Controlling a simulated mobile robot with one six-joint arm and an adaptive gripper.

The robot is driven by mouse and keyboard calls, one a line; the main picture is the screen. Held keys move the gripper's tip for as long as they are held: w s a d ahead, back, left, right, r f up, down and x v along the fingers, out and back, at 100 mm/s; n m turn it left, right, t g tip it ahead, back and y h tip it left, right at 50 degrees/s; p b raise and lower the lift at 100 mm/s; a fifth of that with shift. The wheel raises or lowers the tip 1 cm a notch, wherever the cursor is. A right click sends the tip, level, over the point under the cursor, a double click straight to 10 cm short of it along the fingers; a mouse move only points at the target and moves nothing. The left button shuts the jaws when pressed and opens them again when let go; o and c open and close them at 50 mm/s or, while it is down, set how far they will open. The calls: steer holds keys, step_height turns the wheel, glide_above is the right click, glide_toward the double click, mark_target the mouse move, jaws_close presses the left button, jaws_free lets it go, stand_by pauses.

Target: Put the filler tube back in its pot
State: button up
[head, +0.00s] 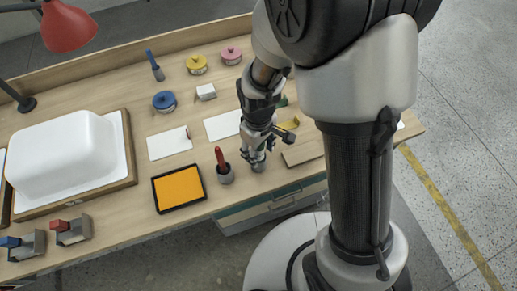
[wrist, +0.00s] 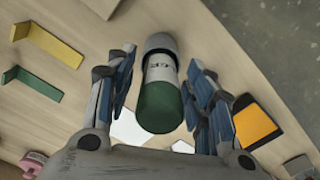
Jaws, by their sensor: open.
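A green and white filler tube (wrist: 161,97) with printed lettering shows in the wrist view between the fingers of my open gripper (wrist: 160,110). Its green end is nearest the camera, and its far end appears to sit in a grey pot (wrist: 160,43). I cannot tell how deep it sits. A gap shows on both sides of the tube. In the head view my gripper (head: 257,152) is over the front edge of the bench and hides most of the tube. The grey pot (head: 258,166) shows just below the fingers. A red tube (head: 220,157) stands in another grey pot (head: 226,176) to the left.
An orange pad in a black frame (head: 180,188) lies left of the red tube. White cards (head: 170,143) lie behind it. Yellow (wrist: 48,42) and green brackets (wrist: 30,82) are near my gripper. Coloured tins (head: 164,101) stand farther back. A white tub shell (head: 62,155) fills the left.

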step_height(320, 180, up, 12)
steer(key=p, duration=0.3)
steer(key=shift+f+p, duration=0.15)
steer(key=shift+p, duration=0.15)
steer(key=s+d+r+m+t, duration=0.2)
steer(key=s+d+r+m, duration=0.2)
steer(key=r, duration=0.5)
steer(key=s+d+r+m+t, duration=0.2)
steer(key=s+d+r+m, duration=0.2)
steer(key=s+d+r, duration=0.3)
steer(key=s+r, duration=0.1)
steer(key=s, duration=0.1)
steer(key=shift+s+r+m+t, duration=0.3)
steer(key=shift+r, duration=0.05)
